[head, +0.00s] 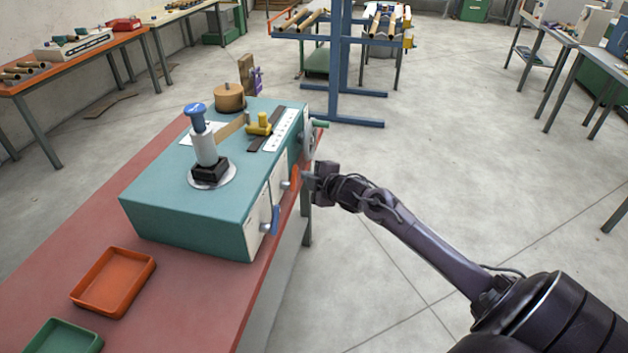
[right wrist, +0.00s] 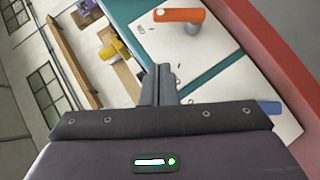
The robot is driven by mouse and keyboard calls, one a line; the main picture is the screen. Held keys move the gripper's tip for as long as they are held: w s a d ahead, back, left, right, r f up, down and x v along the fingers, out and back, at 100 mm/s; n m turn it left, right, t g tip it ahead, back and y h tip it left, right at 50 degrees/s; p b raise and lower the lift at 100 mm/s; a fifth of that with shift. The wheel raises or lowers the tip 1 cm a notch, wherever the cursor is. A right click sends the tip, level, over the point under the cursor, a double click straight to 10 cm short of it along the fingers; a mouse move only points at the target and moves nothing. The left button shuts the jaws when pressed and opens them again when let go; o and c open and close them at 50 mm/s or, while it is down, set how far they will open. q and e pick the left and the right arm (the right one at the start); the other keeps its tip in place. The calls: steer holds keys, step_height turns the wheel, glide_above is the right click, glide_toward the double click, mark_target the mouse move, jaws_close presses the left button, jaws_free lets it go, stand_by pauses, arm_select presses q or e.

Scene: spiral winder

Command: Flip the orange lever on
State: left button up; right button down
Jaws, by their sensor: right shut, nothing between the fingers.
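The orange lever (head: 295,178) is on the right side face of the teal machine (head: 220,215), which stands on a red-topped bench. In the right wrist view the orange lever (right wrist: 180,15) lies across a white panel at the top, ahead of and slightly right of the fingers. My right gripper (head: 308,181) is beside the lever in the head view; its fingers (right wrist: 158,80) are shut and empty in the right wrist view. A gap shows between fingertips and lever there. My left gripper is not in view.
A blue lever (head: 275,219) sits on the same side face, nearer me. A green-handled crank (head: 311,140) is farther along it. An orange tray (head: 113,282) and a green tray (head: 62,338) lie on the bench (head: 190,310). The floor right of the bench is clear.

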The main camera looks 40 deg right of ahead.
steer(key=shift+v, duration=1.45)
steer(key=shift+a+r, duration=0.1)
steer(key=shift+r, duration=0.1)
steer(key=shift+f, duration=0.1)
steer(key=s+f+m+g, duration=0.2)
steer(key=s+f, duration=0.3)
steer(key=f, duration=0.6)
steer(key=s+a+f+m+g+h, duration=0.15)
steer(key=s+f, duration=0.35)
steer(key=f, duration=0.5)
steer(key=s+f+m+g+y, duration=0.1)
steer(key=s+f+m+g, duration=0.3)
steer(key=f, duration=0.7)
steer(key=s+a+f+m+g, duration=0.1)
steer(key=s+a+f, duration=0.4)
steer(key=s, duration=0.7)
steer(key=s+a+f+m+g, duration=0.1)
steer(key=s+a+f, duration=0.5)
steer(key=s, duration=0.6)
steer(key=s+a+f+m+g, duration=0.1)
steer(key=s+a+f+g, duration=0.2)
steer(key=s+a+f, duration=0.3)
steer(key=s+f, duration=0.3)
steer(key=s, duration=0.4)
steer(key=shift+f, duration=0.35)
